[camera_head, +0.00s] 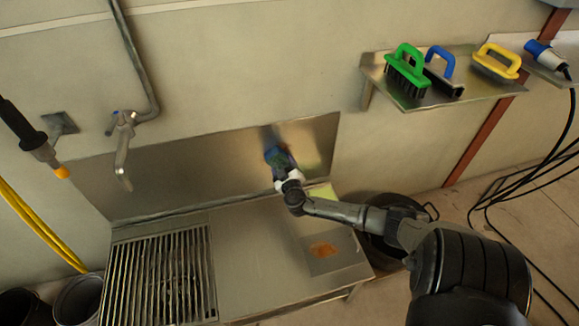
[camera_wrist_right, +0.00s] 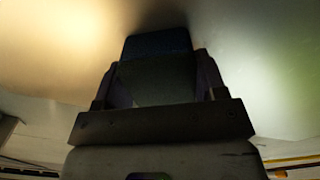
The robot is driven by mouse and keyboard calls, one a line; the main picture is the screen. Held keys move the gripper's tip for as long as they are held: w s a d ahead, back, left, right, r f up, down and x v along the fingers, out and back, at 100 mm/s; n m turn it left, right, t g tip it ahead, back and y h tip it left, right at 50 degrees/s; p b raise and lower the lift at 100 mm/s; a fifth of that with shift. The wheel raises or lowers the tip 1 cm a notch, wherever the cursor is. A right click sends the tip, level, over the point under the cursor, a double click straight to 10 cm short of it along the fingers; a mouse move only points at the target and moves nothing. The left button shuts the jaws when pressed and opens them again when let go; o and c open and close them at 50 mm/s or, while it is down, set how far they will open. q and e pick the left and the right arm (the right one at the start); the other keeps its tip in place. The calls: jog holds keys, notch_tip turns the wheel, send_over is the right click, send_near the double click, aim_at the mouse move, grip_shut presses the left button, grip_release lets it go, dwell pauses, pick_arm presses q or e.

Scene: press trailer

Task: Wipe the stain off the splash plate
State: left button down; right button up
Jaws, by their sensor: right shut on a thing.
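The splash plate (camera_head: 200,172) is the metal sheet on the wall behind the counter. My right gripper (camera_head: 281,163) is in front of its right half, shut on a blue block (camera_head: 272,154), which looks like a sponge or pad. In the right wrist view the dark block (camera_wrist_right: 155,75) sits between the fingers, close against a pale shiny surface; contact is hard to tell. A dark smear or shadow shows on the plate just above the block. I cannot make out a clear stain there. My left gripper is not in view.
The counter (camera_head: 255,265) has a slatted drain grate (camera_head: 158,275) and a grey patch with a brown mark (camera_head: 323,250). A tap (camera_head: 122,150) hangs at the left. Green (camera_head: 408,68), blue (camera_head: 441,70) and yellow (camera_head: 497,62) handled tools lie on a shelf. A dark bin (camera_head: 385,250) stands right.

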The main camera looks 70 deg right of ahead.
aim_at(275, 168)
jog(key=shift+w+a, duration=0.4)
jog(key=shift+w, duration=0.1)
jog(key=shift+w+a+b, duration=0.5)
jog(key=shift+w+a, duration=0.15)
jog(key=shift+w, duration=0.2)
jog(key=shift+w+a, duration=0.15)
jog(key=shift+w+a+b, duration=0.5)
jog(key=shift+w+a, duration=0.35)
jog(key=shift+w, duration=0.2)
jog(key=shift+w+a, duration=0.2)
jog(key=shift+w, duration=0.05)
jog(key=shift+s+d+r+p, duration=0.15)
jog(key=shift+r+p, duration=0.55)
jog(key=shift+r, duration=0.4)
jog(key=shift+d, duration=0.1)
